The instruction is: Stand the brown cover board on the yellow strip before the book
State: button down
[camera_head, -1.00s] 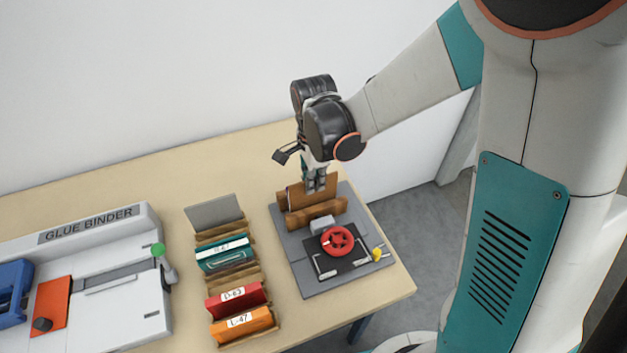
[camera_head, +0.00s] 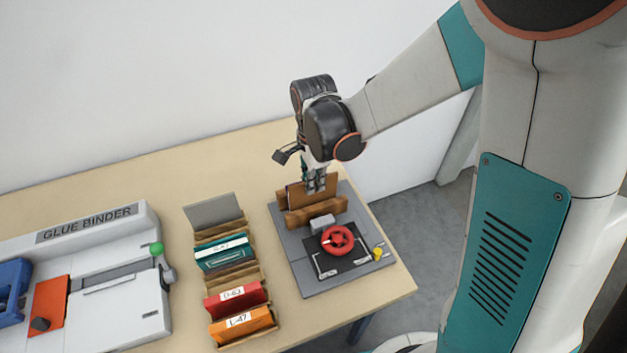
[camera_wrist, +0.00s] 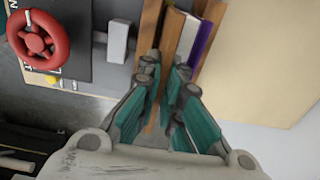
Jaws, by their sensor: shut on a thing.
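My gripper (camera_head: 315,185) points down over the grey press on the table's right side. It is shut on a brown board (camera_wrist: 172,32), which stands upright between the fingers. Beside the board in the wrist view is the book, with white pages (camera_wrist: 186,40) and a purple cover edge (camera_wrist: 203,38). I cannot make out a yellow strip.
The press has a red handwheel (camera_head: 338,240), a grey block (camera_head: 322,222) and a yellow knob (camera_head: 378,254) in front. A wooden rack (camera_head: 250,341) with coloured covers stands to the left. The glue binder (camera_head: 100,235) is at far left. Bare table lies behind.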

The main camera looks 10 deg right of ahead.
jog(key=shift+f, duration=0.25)
jog(key=c, duration=2)
grip_release()
jog(key=shift+c, duration=0.2)
jog(key=shift+r, duration=0.1)
jog(key=shift+r+p, duration=3.7)
jog(key=shift+r, duration=1.75)
jog(key=s+d+r+n+t+b, duration=0.4)
jog(key=s+d+n+t+b, duration=0.3)
jog(key=s+n, duration=0.7)
jog(key=shift+s+d+n+b, duration=0.2)
jog(key=shift+d+n+b, duration=0.7)
jog(key=shift+d+b, duration=0.6)
